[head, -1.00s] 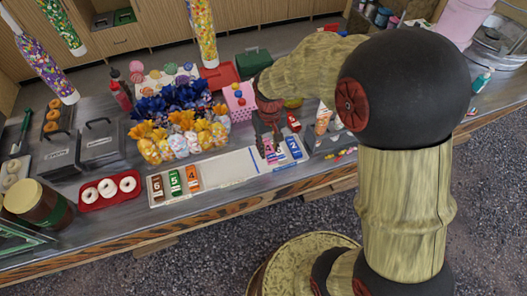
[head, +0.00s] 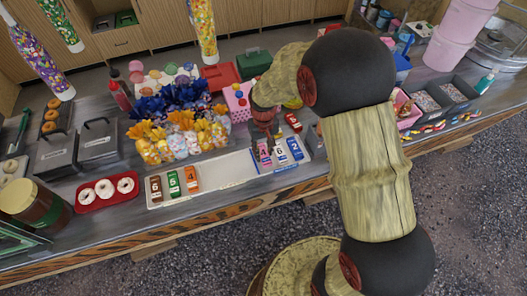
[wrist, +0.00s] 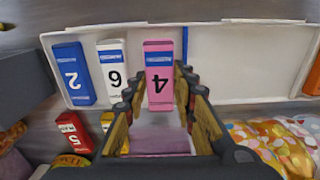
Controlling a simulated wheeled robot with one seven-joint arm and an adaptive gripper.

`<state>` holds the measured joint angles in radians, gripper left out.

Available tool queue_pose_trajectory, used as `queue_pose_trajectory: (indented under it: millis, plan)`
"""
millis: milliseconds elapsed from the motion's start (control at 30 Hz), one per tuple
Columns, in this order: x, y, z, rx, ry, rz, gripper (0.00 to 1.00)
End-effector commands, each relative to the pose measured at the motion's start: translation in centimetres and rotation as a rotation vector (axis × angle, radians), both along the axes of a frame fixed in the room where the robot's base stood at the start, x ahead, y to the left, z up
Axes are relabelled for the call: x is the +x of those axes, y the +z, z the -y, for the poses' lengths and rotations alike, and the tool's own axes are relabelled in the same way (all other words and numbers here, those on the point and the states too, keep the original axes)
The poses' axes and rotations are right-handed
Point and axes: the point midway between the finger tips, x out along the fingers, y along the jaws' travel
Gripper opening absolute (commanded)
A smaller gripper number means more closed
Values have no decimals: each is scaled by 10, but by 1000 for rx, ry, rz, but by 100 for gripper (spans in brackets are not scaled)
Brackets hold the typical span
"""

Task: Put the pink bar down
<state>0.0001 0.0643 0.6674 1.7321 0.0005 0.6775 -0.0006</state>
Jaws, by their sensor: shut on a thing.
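The pink bar (wrist: 158,62), marked 4, is between the fingertips of my gripper (wrist: 157,85), which is shut on it. In the head view the pink bar (head: 264,155) is at the right part of the long white tray (head: 225,169), under my gripper (head: 268,138). It lines up beside a white bar (wrist: 112,68) marked 6, with a small gap between them. A blue bar (wrist: 73,73) marked 2 lies beyond the white one. I cannot tell whether the pink bar touches the tray floor.
A blue divider line (wrist: 185,45) runs beside the pink bar; the tray beyond it is bare. Brown (head: 156,188), green (head: 174,183) and orange (head: 191,178) bars lie at the tray's left end. A red bar (head: 293,122) lies behind the tray. Wrapped sweet bags (head: 185,140) stand close behind.

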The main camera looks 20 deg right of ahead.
Motion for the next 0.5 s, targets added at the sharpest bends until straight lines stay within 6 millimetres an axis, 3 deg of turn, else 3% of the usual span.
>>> queue_pose_trajectory:
  millis: [500]
  plan:
    - [0,-12,0,0,0,0,0]
